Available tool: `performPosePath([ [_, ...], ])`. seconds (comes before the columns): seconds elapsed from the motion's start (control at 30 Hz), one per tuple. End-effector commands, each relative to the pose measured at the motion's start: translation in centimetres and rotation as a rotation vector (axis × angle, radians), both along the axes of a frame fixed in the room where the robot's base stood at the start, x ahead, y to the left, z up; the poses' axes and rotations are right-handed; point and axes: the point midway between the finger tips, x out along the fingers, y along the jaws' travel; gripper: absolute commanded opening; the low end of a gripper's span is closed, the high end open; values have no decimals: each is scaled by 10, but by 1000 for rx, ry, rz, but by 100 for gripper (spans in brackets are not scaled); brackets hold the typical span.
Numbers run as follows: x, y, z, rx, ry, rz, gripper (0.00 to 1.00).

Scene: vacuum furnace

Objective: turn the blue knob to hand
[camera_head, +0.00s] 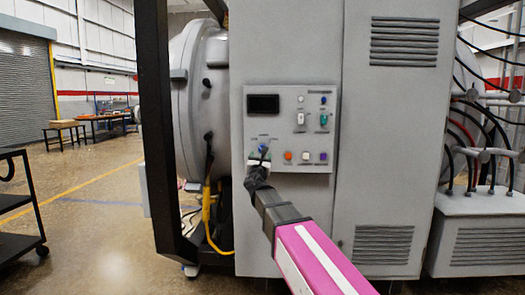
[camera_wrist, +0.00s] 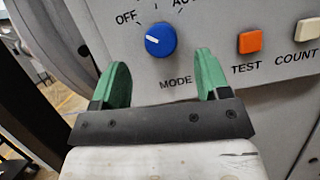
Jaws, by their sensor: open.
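The blue knob (camera_wrist: 161,41) is on the control panel, above the word MODE in the wrist view. Its white pointer line slants up and left, toward the word OFF. Part of another label, starting AU, shows at upper right; the top of the dial is cut off. In the head view the knob (camera_head: 263,148) shows small at the panel's lower left, just above my gripper (camera_head: 260,166). In the wrist view my gripper (camera_wrist: 161,68) is open, its green fingers apart and empty. The knob appears between and just beyond the fingertips; contact cannot be told.
An orange TEST button (camera_wrist: 250,41) and a pale COUNT button (camera_wrist: 308,29) sit right of the knob. A yellow cable (camera_head: 207,218) hangs left of the cabinet.

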Motion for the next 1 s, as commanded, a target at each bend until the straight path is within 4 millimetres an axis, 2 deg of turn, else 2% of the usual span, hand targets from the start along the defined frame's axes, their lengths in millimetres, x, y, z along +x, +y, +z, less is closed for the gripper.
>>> performPosePath([
  [0.03, 13, 0, 4, 0, -1, -1, 69],
  [0.1, 25, 0, 9, 1, -1, -1, 69],
  [0.3, 52, -4, 21, 1, -1, -1, 69],
  [0.43, 59, -4, 24, 2, 0, 0, 69],
  [0.67, 59, -5, 24, 2, 0, 0, 69],
  [0.7, 59, -5, 24, 2, 0, 0, 66],
  [0.83, 59, -5, 24, 2, 0, 0, 24],
  [0.87, 59, -5, 24, 2, 0, 0, 20],
  [1.0, 59, -5, 24, 3, 0, 0, 20],
])
